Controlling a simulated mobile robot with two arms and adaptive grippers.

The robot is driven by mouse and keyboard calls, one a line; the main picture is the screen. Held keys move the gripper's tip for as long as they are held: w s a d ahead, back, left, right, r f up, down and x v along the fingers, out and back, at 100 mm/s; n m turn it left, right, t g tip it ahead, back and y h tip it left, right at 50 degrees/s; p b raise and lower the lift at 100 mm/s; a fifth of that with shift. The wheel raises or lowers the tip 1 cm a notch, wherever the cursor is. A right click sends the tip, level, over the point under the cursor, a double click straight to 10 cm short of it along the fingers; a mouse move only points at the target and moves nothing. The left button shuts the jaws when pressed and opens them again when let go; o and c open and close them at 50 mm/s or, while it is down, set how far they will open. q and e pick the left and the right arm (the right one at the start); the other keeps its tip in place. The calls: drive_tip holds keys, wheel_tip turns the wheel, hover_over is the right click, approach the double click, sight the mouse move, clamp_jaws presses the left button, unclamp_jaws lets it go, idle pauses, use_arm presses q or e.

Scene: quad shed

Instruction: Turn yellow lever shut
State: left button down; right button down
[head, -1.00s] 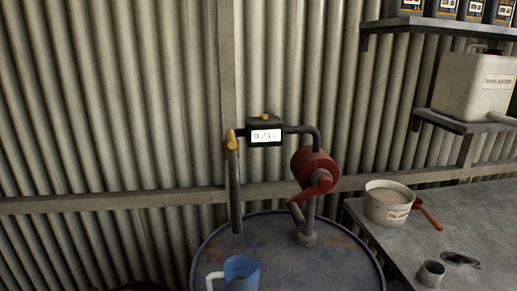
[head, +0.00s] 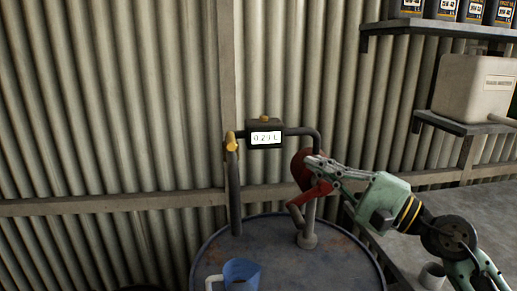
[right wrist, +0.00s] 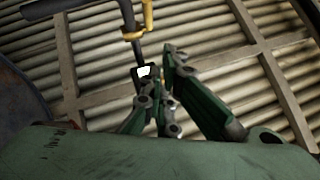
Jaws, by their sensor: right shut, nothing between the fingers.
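The yellow lever (head: 231,146) is at the top of the spout pipe (head: 235,195), left of the meter (head: 265,135). In the head view it looks short, with its end towards me. The yellow part also shows at the top of the right wrist view (right wrist: 148,17). My right gripper (head: 312,164) is shut and empty. In the head view it is in front of the red pump (head: 299,168), right of the lever and apart from it. It hides part of the pump and crank. My left gripper is not in view.
A blue jug (head: 241,274) stands on the drum (head: 275,240) below the spout. A grey bench (head: 450,205) is at the right, partly hidden by my right arm. Shelves with a pale canister (head: 475,88) are above it. Corrugated wall stands behind.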

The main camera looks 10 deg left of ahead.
sight(231, 142)
drive_tip(key=n, duration=0.1)
drive_tip(key=n+h, duration=0.1)
drive_tip(key=shift+w+a+f+n+g, duration=0.1)
drive_tip(key=shift+w+f+n+g, duration=0.1)
drive_tip(key=shift+f+n+g, duration=0.15)
drive_tip(key=s+a+p+x, duration=0.1)
drive_tip(key=s+p+x, duration=0.1)
drive_tip(key=p+x, duration=0.6)
drive_tip(key=x, duration=0.4)
drive_tip(key=shift+s+a+r, duration=0.2)
drive_tip(key=shift+a+r, duration=0.15)
drive_tip(key=shift+a, duration=0.1)
drive_tip(key=shift+w, duration=0.1)
